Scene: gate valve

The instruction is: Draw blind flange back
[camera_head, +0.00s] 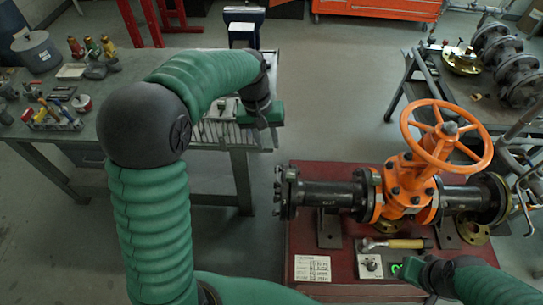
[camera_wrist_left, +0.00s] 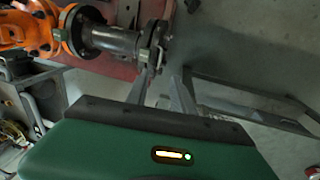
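The blind flange (camera_head: 284,191) is the dark bolted disc on the left end of the black pipe (camera_head: 330,194), which joins the orange gate valve (camera_head: 405,188). In the left wrist view the bolted pipe end (camera_wrist_left: 157,45) is at upper centre. My left gripper (camera_head: 264,115) hangs behind and left of the flange in the head view, apart from it; its fingers are hidden there. In the left wrist view two grey fingers (camera_wrist_left: 164,88) stand apart with nothing seen between them. My right gripper (camera_head: 408,270) is low at right; its fingertips are unclear.
The valve stands on a red platform (camera_head: 305,238) with a hammer (camera_head: 398,243), a small grey box (camera_head: 370,266) and a label sheet (camera_head: 312,268). A workbench (camera_head: 195,165) with tools is at left. Open floor lies between bench and platform.

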